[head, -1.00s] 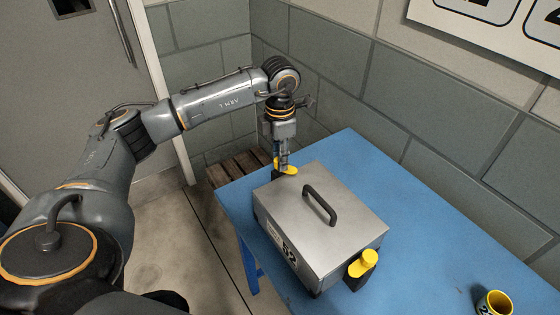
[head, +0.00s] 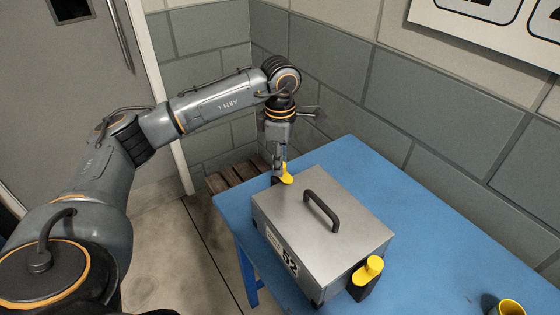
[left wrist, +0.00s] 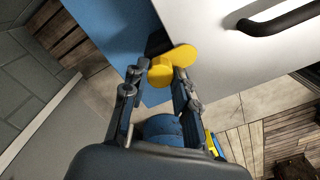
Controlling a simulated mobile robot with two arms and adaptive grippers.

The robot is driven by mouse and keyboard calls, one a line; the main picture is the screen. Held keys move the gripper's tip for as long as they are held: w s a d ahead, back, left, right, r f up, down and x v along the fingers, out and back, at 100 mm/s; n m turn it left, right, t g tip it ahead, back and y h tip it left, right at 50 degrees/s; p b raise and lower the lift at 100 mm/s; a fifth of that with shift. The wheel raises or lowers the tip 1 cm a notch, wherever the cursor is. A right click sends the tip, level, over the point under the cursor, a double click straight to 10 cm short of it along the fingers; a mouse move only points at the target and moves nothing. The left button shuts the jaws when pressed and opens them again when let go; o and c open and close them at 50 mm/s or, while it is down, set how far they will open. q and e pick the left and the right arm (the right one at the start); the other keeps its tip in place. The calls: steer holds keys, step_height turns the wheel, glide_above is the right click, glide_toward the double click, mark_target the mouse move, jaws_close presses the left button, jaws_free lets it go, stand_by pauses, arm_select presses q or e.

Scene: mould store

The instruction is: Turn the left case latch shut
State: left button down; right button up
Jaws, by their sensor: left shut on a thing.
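The grey metal case (head: 325,235) with a dark handle (head: 321,209) stands on the blue table. A yellow latch on a dark mount sits at the case's far left end (head: 287,175). In the left wrist view the yellow latch (left wrist: 182,54) lies between my fingertips, its rounded lever pointing to the upper right towards the case lid. My left gripper (head: 279,172) is shut on this latch and partly hides it. A second yellow latch (head: 368,268) is on the case's near right end. My right gripper is not in view.
The blue table (head: 440,240) is clear behind and right of the case. A yellow-rimmed cup (head: 510,308) is cut off at the lower right. A block wall runs behind the table. A wooden pallet (head: 236,174) lies on the floor at the left.

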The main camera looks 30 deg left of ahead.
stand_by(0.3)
arm_select(q)
steer(key=c, duration=1)
jaws_free()
steer(key=shift+c, duration=0.2)
steer(key=shift+r, duration=0.1)
step_height(320, 180, up, 12)
